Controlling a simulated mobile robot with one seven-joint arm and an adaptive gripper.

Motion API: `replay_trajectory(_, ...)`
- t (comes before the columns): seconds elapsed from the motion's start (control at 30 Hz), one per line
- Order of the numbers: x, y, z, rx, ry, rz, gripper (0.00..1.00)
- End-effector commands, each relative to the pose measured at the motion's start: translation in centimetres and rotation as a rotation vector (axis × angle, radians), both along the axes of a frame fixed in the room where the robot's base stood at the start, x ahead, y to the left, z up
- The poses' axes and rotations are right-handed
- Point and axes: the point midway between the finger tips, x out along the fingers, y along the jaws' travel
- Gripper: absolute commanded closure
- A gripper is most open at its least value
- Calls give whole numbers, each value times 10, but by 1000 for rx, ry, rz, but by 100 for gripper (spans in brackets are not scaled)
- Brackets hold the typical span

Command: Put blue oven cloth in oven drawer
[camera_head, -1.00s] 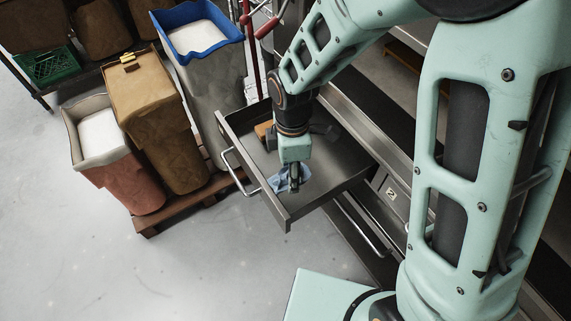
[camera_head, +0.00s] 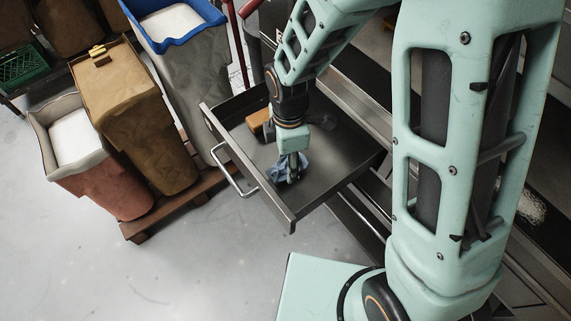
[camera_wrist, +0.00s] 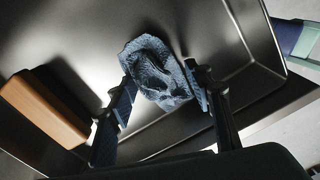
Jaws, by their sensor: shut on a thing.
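The crumpled blue oven cloth (camera_head: 289,165) is inside the open oven drawer (camera_head: 248,172), near its front right corner. In the wrist view the cloth (camera_wrist: 152,72) sits between my two fingers, over the dark drawer floor (camera_wrist: 85,35). My gripper (camera_head: 291,178) points down into the drawer and is shut on the cloth; its fingers also show in the wrist view (camera_wrist: 163,98). I cannot tell for sure whether the cloth touches the drawer floor. The fingers hide part of the cloth in the head view.
An orange-brown block (camera_head: 258,121) lies in the drawer, left of my gripper; it also shows in the wrist view (camera_wrist: 45,107). Tall sacks and bins (camera_head: 150,125) stand on a wooden pallet (camera_head: 180,205) to the left. The floor in front is clear.

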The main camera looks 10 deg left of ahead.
Motion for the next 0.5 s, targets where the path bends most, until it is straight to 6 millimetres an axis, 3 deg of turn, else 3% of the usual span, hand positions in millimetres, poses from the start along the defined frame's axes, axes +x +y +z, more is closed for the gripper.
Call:
replay_trajectory(0.03, -1, -2, -14, -2, 1, 1, 81)
replay_trajectory(0.1, -1, -4, -20, -2, 1, 1, 81)
replay_trajectory(0.5, -1, -5, -22, -1, 2, 2, 81)
